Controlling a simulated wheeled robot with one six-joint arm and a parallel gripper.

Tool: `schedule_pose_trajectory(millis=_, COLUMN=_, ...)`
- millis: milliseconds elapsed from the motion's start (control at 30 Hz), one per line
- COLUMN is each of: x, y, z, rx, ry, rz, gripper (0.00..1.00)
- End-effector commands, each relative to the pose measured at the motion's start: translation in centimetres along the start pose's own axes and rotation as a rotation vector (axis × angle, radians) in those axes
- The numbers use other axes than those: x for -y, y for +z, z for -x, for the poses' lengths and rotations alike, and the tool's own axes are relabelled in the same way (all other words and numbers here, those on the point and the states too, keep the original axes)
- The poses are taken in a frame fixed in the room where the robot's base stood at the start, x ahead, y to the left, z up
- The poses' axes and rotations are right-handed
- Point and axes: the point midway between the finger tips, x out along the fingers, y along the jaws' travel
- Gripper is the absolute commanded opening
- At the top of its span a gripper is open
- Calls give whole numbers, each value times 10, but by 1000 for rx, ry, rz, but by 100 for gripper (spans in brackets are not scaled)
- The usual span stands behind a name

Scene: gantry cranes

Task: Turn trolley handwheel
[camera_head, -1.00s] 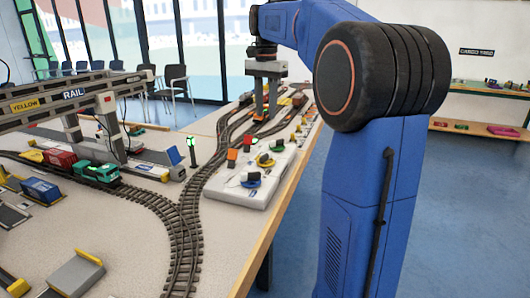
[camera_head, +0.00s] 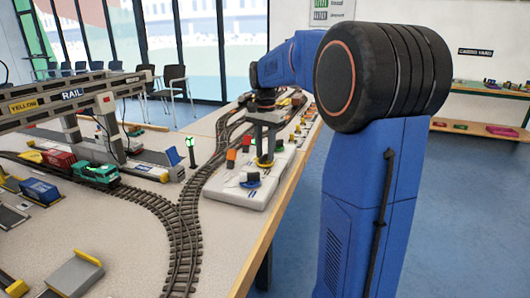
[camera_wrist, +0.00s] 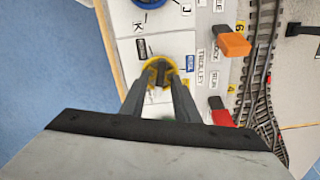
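The trolley handwheel is a yellow wheel (camera_wrist: 160,65) beside a "TROLLEY" label on a pale control panel (camera_head: 226,193). In the wrist view, my gripper (camera_wrist: 159,82) is right at the wheel. Its two grey fingers are apart, with the wheel's middle showing between and beyond their tips. I cannot tell whether they touch it. In the head view, my gripper (camera_head: 265,162) points down onto the panel, and its fingers and the wheel are too small there to separate clearly.
A blue handwheel (camera_head: 250,181) is near the panel's front. An orange lever (camera_wrist: 234,44) and a red lever (camera_wrist: 220,112) stand close beside the yellow wheel. Rail tracks (camera_head: 183,240) run left of the panel. A gantry (camera_head: 72,95) and green signal post (camera_head: 191,152) stand farther left.

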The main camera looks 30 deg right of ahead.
Motion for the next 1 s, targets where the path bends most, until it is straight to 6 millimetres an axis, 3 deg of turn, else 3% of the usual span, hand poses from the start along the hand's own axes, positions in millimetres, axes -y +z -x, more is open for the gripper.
schedule_pose_trajectory(millis=333, x=0, y=0, z=-3, rx=0, ry=1, rz=0, gripper=28)
schedule_pose_trajectory(millis=467, x=0, y=0, z=-3, rx=0, ry=0, rz=0, gripper=0)
schedule_pose_trajectory(millis=1000, x=0, y=0, z=-3, rx=0, ry=0, rz=106, gripper=0)
